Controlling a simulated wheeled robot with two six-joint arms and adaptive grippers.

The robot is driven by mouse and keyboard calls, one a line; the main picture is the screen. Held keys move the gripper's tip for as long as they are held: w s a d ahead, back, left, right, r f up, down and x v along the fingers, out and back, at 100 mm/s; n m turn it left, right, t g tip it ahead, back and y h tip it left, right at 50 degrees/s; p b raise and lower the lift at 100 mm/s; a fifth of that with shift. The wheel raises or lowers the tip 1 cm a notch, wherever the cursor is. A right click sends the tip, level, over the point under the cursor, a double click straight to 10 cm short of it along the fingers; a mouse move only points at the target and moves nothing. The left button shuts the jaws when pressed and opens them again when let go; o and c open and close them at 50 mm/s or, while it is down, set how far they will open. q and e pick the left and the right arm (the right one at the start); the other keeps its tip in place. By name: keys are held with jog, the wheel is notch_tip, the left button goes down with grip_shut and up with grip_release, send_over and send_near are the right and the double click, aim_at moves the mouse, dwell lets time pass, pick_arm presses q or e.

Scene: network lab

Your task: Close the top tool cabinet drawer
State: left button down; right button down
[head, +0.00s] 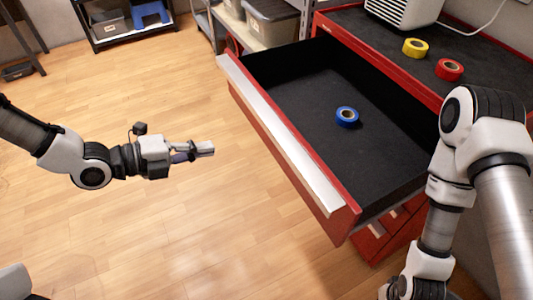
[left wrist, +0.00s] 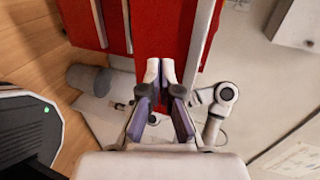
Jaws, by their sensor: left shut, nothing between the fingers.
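The red tool cabinet's top drawer (head: 375,185) is pulled far out. It has a dark lining and a silver strip along its front edge (head: 280,140). A blue tape roll (head: 347,116) lies inside it. My left gripper (head: 212,148) is shut and empty, to the left of the drawer front and apart from it in the head view. In the left wrist view its fingertips (left wrist: 160,70) show against the red cabinet (left wrist: 170,35). My right arm crosses the right side of the head view, in front of the cabinet; its gripper is not visible.
A yellow tape roll (head: 415,47) and a red tape roll (head: 449,69) lie on the cabinet top, by a white device (head: 405,10). Shelves with grey bins (head: 270,20) stand behind. The wooden floor (head: 140,230) left of the drawer is clear.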

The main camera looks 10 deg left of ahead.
pick_arm(q)
jog(key=r+x, duration=0.1)
jog(key=x, duration=1.3)
jog(key=shift+w+r+b, duration=0.3)
jog(key=shift+w+r, duration=0.1)
pick_arm(e)
jog(key=shift+w+f, duration=0.1)
jog(key=shift+f, duration=0.5)
pick_arm(q)
jog(key=shift+d, duration=0.1)
